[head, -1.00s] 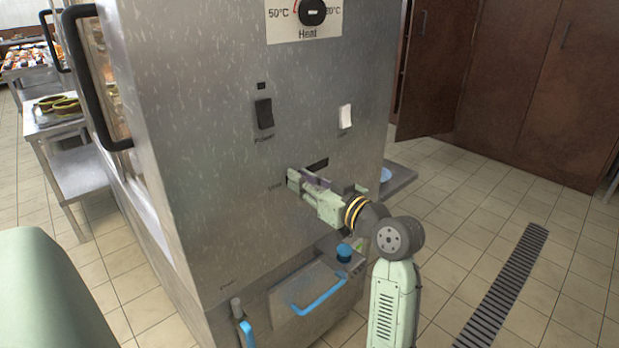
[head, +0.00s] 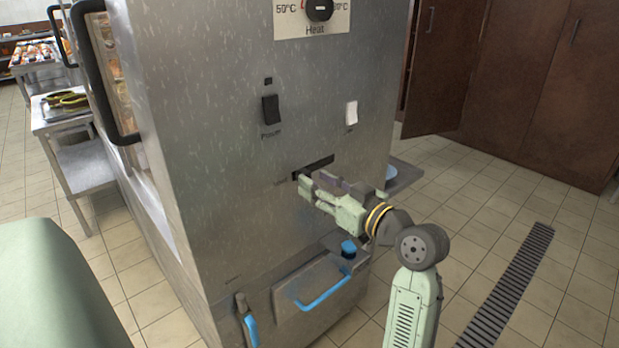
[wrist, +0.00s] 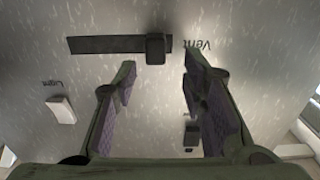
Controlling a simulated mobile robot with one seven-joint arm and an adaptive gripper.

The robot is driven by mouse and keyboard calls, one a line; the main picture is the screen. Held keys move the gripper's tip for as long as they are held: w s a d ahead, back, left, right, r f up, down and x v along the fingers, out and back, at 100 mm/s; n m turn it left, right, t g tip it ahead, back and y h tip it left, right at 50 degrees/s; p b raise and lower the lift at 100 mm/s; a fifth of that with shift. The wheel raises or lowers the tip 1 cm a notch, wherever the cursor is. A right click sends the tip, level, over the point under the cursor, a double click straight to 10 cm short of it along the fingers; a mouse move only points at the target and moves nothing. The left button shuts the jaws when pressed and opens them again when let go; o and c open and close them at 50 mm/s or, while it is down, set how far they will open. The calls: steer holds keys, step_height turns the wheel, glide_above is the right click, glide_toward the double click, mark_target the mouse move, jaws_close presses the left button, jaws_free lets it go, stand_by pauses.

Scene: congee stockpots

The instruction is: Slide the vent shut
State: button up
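The vent is a dark horizontal slot (head: 318,164) in the steel front panel, below the switches. It also shows in the wrist view (wrist: 105,45), with a small black slider knob (wrist: 155,48) at the slot end beside the "Vent" label (wrist: 198,45). In the head view that is the slot's left end, and the knob is hard to make out there. My gripper (head: 312,184) is just in front of and below the slot. In the wrist view my gripper (wrist: 159,66) is open and empty, its fingertips spread to either side of the knob and apart from it.
A black power switch (head: 271,109) and a white light switch (head: 351,112) sit above the slot. A blue-handled drawer (head: 310,285) and a blue knob (head: 348,248) are below. A small shelf (head: 405,175) juts out at the right. Open tiled floor lies right.

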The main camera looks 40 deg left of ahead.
steer(key=d, duration=0.8)
steer(key=shift+s+d, duration=0.15)
steer(key=shift+s, duration=0.2)
